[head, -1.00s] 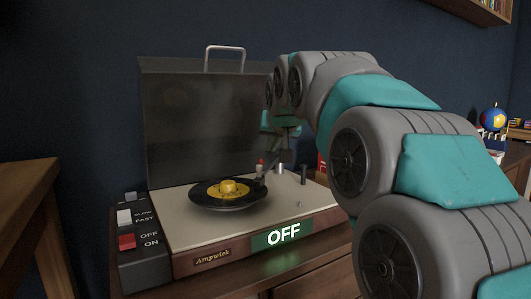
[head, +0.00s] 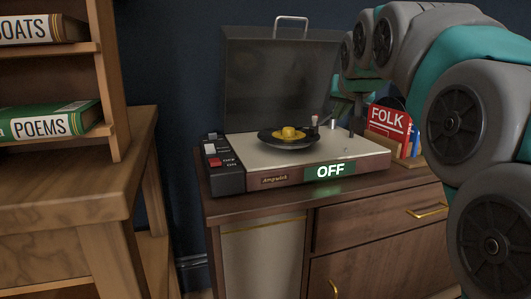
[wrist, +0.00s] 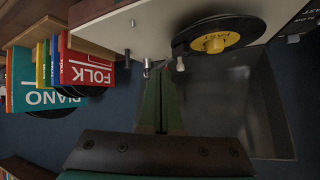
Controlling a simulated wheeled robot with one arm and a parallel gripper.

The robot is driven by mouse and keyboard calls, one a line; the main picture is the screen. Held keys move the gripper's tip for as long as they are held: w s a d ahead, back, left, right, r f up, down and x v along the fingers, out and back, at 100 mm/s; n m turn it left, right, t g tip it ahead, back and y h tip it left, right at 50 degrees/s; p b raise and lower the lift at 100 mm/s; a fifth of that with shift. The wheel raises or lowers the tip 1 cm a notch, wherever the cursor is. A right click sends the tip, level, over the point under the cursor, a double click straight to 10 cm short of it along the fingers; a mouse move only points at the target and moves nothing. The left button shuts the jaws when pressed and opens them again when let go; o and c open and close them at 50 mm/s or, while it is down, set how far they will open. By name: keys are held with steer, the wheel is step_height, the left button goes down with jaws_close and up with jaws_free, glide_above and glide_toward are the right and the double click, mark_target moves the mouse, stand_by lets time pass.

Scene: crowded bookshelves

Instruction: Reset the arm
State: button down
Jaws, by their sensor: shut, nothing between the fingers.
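My gripper shows in the wrist view (wrist: 160,105), with its two dark fingers together and nothing between them. In the head view my arm reaches in from the right, and its end is over the right back part of the record player (head: 370,165). The fingertips there are hard to make out. The player's dark lid (head: 280,85) stands open. A black record with a yellow label (head: 289,135) lies on the platter. The record also shows in the wrist view (wrist: 220,38). A lit panel on the player's front reads OFF (head: 330,171).
A red FOLK sleeve (head: 388,121) stands right of the player. Several sleeves, including PIANO (wrist: 38,97), show in the wrist view. A wooden cabinet (head: 375,222) bears the player. A bookshelf (head: 112,90) with a green POEMS book (head: 45,123) stands left.

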steer(key=s+a+f+n+g+p, duration=0.2)
steer(key=s+f+g+p, duration=0.35)
steer(key=s+f, duration=1.25)
steer(key=s+f+g+p, duration=0.1)
steer(key=s+f+g, duration=0.2)
steer(key=s, duration=0.9)
steer(key=s+f+g+p, duration=0.1)
steer(key=s+f+g, duration=0.3)
steer(key=s+f, duration=0.5)
steer(key=s, duration=0.4)
